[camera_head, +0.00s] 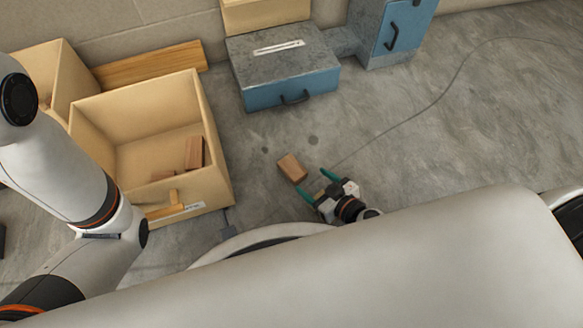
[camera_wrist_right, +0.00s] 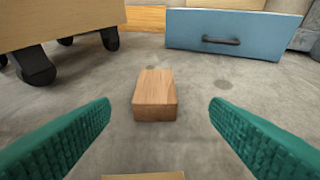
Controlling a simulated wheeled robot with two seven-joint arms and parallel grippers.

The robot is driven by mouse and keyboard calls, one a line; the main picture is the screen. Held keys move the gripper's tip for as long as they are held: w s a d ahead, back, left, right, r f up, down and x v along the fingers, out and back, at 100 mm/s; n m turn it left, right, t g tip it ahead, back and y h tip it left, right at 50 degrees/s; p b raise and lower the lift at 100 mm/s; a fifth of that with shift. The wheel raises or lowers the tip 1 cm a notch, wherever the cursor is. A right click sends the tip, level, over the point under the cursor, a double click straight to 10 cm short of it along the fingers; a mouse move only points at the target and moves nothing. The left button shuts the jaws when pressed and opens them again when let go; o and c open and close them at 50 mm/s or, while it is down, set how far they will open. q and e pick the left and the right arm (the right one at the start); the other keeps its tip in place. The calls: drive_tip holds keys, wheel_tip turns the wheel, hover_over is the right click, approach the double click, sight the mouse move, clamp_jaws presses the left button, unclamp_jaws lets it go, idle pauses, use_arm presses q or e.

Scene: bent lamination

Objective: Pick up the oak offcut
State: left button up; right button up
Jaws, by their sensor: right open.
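The oak offcut (camera_head: 292,168) is a small light-brown wood block lying on the concrete floor. In the right wrist view the oak offcut (camera_wrist_right: 155,95) lies ahead, centred between the fingers but beyond their tips. My right gripper (camera_head: 317,184) is low over the floor, just to the lower right of the block.
A wooden bin (camera_head: 218,178) on casters stands left of the block, with wood pieces (camera_head: 195,152) inside. A blue-fronted chest (camera_head: 290,88) stands behind the block, with a blue cabinet (camera_head: 398,30) to its right. A thin cable (camera_head: 440,97) crosses the floor.

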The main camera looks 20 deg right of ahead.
sight(300, 175)
drive_tip(key=x, duration=0.7)
drive_tip(key=shift+a+f, duration=0.3)
drive_tip(key=shift+f, duration=0.05)
drive_tip(key=shift+c, duration=0.3)
drive_tip(key=c, duration=1)
